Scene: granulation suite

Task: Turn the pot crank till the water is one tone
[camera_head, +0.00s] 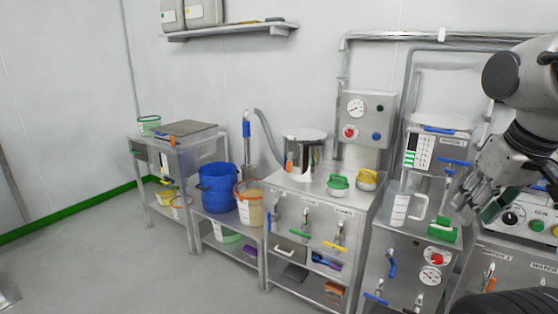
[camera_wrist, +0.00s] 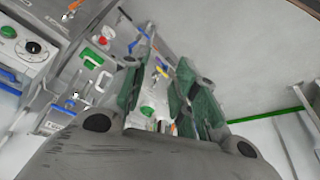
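A steel pot (camera_head: 303,160) stands upright on the middle bench in the head view, with an orange part low on its left side. I cannot make out a crank on it, and the water inside is not visible from here. My gripper (camera_head: 474,207) is at the right of the head view, well to the right of the pot and in front of the right-hand bench. In the wrist view my gripper (camera_wrist: 167,62) has its two green-padded fingers apart, with nothing held between them.
A blue bucket (camera_head: 217,188) and an orange-rimmed tub (camera_head: 249,204) stand left of the pot. Green (camera_head: 338,183) and yellow (camera_head: 367,178) lidded containers stand to its right. The floor at front left is clear.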

